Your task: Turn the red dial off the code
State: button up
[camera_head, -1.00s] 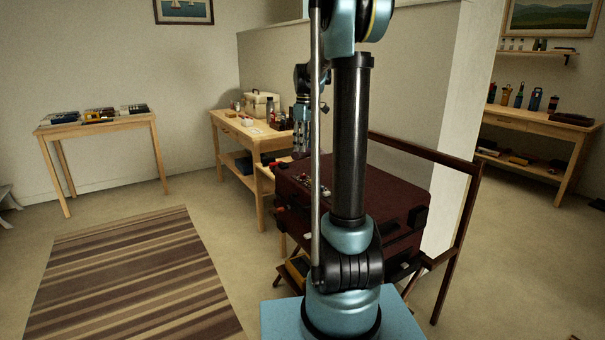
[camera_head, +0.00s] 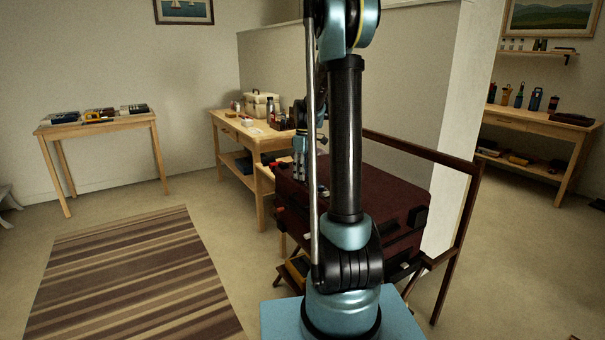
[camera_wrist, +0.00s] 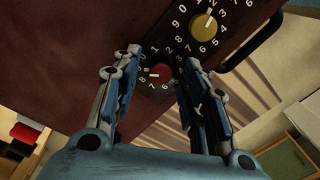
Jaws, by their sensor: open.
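The red dial (camera_wrist: 160,75) shows in the wrist view between my open fingertips. It has a white pointer mark and a black face with white numbers, partly hidden by my fingers. A yellow dial (camera_wrist: 204,27) with its own number ring sits above and to the right of it. Both are on the dark red suitcase (camera_wrist: 70,50), which also shows in the head view (camera_head: 385,200). My gripper (camera_wrist: 161,68) is open, with a finger on either side of the red dial; I cannot tell whether they touch it. In the head view my arm partly hides the gripper and the dials.
The suitcase rests on a wooden rack (camera_head: 455,235). A black handle (camera_wrist: 252,42) lies near the yellow dial. A wooden table (camera_head: 262,143) with several items stands behind. A striped rug (camera_head: 135,275) covers open floor to the left.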

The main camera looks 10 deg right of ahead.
jog(key=shift+c, duration=0.5)
grip_shut()
jog(key=shift+m, duration=0.3)
jog(key=m, duration=1.3)
jog(key=shift+t, duration=0.3)
jog(key=shift+m, duration=0.4)
